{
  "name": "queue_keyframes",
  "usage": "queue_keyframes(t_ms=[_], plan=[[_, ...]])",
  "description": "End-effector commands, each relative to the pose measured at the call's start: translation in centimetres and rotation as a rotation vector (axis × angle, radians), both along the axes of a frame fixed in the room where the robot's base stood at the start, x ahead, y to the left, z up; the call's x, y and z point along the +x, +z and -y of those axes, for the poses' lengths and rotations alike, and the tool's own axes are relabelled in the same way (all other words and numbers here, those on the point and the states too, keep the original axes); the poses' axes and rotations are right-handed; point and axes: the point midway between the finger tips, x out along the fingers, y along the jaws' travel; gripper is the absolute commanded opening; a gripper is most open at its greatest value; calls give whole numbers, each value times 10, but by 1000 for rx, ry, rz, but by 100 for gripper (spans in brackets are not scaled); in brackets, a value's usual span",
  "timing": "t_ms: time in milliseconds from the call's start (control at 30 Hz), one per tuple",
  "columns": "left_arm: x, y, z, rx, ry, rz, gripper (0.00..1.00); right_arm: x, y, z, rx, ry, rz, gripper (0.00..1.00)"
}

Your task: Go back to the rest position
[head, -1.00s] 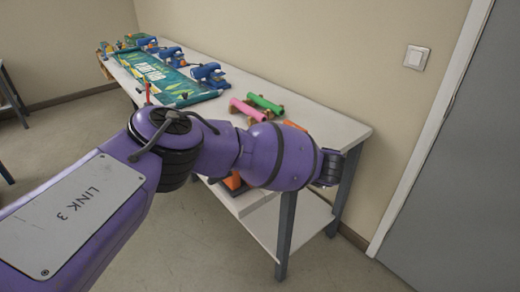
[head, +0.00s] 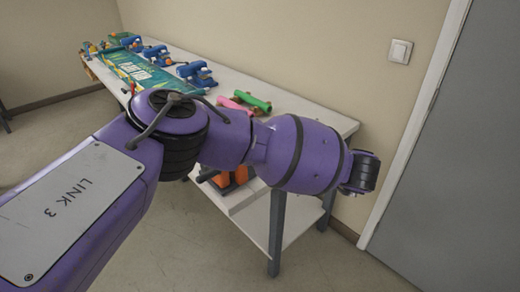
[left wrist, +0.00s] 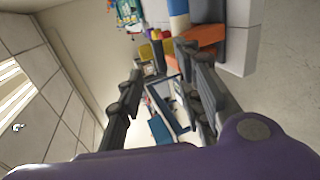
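My left arm (head: 305,155) comes in from the left in the head view and reaches across in front of the table. Its gripper does not show there; the visible arm ends at a dark wrist joint. In the left wrist view my left gripper (left wrist: 160,60) has its two dark fingers well apart, with nothing held between them. The room shows through the gap. My right arm and right gripper are in neither view.
A long white table (head: 310,112) along the wall carries a green-blue banner (head: 140,72), blue clamp-like devices (head: 196,73), and pink (head: 238,106) and green (head: 254,102) rolls. Orange things (head: 228,180) sit on its lower shelf. A grey door (head: 460,150) stands at right. Floor in front is clear.

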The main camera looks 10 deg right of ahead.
Motion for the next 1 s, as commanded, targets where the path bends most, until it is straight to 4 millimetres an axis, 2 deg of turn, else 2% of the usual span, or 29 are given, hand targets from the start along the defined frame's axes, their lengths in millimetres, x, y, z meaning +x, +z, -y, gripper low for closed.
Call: queue_keyframes(t_ms=[200, 533, 600, 667, 767, 867, 967, 1000], plan=[[-12, 6, 10, -1, -1, 1, 33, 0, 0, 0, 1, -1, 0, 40], [-13, 6, 10, 4, -4, -4, 33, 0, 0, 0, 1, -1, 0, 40], [-11, 0, 17, -2, -40, -33, 33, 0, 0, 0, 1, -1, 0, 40], [-13, -16, 27, -24, -87, -103, 33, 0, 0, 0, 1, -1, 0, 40], [-36, -55, 62, -114, -203, -309, 33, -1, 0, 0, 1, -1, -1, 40], [-84, -86, 112, -270, -327, -542, 33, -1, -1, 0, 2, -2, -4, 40], [-144, -110, 154, -442, -416, -762, 33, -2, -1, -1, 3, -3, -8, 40], [-170, -116, 171, -517, -443, -846, 33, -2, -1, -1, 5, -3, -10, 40]])
